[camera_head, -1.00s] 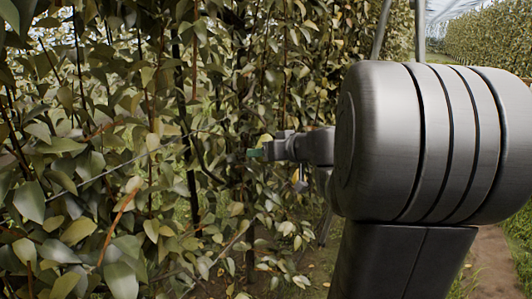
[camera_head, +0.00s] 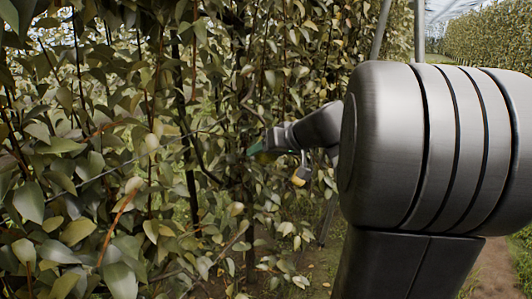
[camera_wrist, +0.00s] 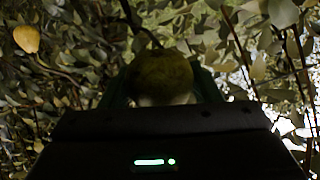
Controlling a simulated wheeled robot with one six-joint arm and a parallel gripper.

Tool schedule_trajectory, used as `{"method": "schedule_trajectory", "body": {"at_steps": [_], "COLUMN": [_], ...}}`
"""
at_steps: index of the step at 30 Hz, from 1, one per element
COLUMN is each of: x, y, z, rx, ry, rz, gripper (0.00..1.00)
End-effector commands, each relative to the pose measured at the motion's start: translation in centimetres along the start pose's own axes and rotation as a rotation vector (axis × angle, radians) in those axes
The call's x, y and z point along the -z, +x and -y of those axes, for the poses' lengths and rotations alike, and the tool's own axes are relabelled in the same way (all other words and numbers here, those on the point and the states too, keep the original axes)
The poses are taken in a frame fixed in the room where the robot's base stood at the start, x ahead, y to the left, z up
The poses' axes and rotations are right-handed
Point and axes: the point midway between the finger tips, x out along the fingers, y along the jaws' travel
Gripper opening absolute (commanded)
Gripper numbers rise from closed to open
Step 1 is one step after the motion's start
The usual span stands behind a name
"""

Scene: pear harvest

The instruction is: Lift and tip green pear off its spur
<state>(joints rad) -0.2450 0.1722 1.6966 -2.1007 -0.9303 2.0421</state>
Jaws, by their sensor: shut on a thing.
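The green pear (camera_wrist: 162,75) sits between the two fingers of my gripper (camera_wrist: 160,88) in the wrist view, dark olive in the shade. My gripper is shut on it, a finger on each side. A dark curved stem or twig (camera_wrist: 143,30) rises above the pear; I cannot tell whether it is still joined to it. In the head view my gripper (camera_head: 257,149) is small, with green fingertips at the foliage edge, and my wrist slopes down to the left. The pear is hard to make out there.
Dense leafy branches (camera_head: 80,170) fill the left and middle of the head view. A yellow pear or leaf (camera_wrist: 26,38) hangs at upper left in the wrist view. Thin twigs (camera_wrist: 240,45) stand close on the right. A dirt path (camera_head: 493,270) runs at lower right.

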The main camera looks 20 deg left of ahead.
Motion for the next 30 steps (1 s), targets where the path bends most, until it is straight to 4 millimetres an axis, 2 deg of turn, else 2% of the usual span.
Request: {"method": "schedule_trajectory", "body": {"at_steps": [12,21,30], "x": [0.03,0.05,0.03], "y": [-0.28,-1.06,-1.10], "z": [0.16,0.64,0.68], "rx": [0.000,0.003,0.003], "ry": [0.024,0.089,0.093], "rz": [0.037,0.143,0.148], "gripper": [0.30,0.30,0.30]}}
